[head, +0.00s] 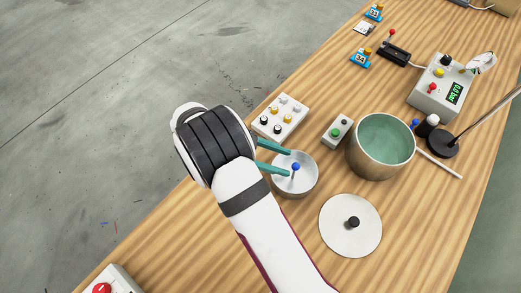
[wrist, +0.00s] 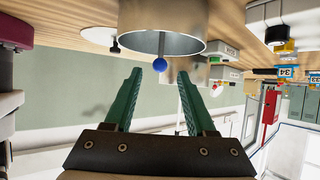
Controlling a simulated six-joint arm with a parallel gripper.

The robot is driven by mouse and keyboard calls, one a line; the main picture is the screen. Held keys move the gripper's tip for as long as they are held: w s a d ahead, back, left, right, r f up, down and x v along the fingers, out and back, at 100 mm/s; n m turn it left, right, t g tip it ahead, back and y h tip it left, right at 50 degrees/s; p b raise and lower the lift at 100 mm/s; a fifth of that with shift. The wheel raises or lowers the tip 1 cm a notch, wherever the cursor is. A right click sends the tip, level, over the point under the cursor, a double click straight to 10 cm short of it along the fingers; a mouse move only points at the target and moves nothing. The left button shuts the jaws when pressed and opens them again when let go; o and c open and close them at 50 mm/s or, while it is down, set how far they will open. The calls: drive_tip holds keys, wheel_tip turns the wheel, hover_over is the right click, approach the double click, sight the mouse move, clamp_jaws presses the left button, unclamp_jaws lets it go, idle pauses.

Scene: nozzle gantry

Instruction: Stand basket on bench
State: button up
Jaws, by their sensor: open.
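The basket (head: 309,188) is a small round metal vessel with a stem topped by a blue ball (head: 296,166). It appears to stand upright on the wooden bench (head: 240,240), left of the large pot. My gripper (head: 289,162) is at the basket, its two teal fingers reaching over the rim, one on each side of the blue ball. In the wrist view, upside down, the basket (wrist: 150,18) shows its rim and stem, and the ball (wrist: 159,66) lies between the open fingertips (wrist: 160,70) with gaps on both sides. Nothing is held.
A metal pot (head: 375,160) with greenish contents stands to the right; a lid (head: 345,238) with a black knob lies in front. A knobbed box (head: 279,119) and a small button box (head: 338,131) stand behind. Bare bench lies left of the lid.

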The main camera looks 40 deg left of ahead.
drive_tip(key=v, duration=0.7)
drive_tip(key=w+d+r+n+g+y, duration=0.1)
drive_tip(key=w+d+r+g, duration=0.1)
drive_tip(key=d+r+g, duration=0.45)
drive_tip(key=w+d+r+n+g+y, duration=0.1)
drive_tip(key=w+d+r, duration=0.2)
drive_tip(key=d, duration=0.6)
drive_tip(key=s+d+r+n+y, duration=0.1)
drive_tip(key=s+d+n+y, duration=0.2)
drive_tip(key=s+d+y, duration=0.7)
drive_tip(key=s+d, duration=0.3)
drive_tip(key=shift+d+r+n, duration=0.3)
drive_tip(key=shift+d, duration=0.1)
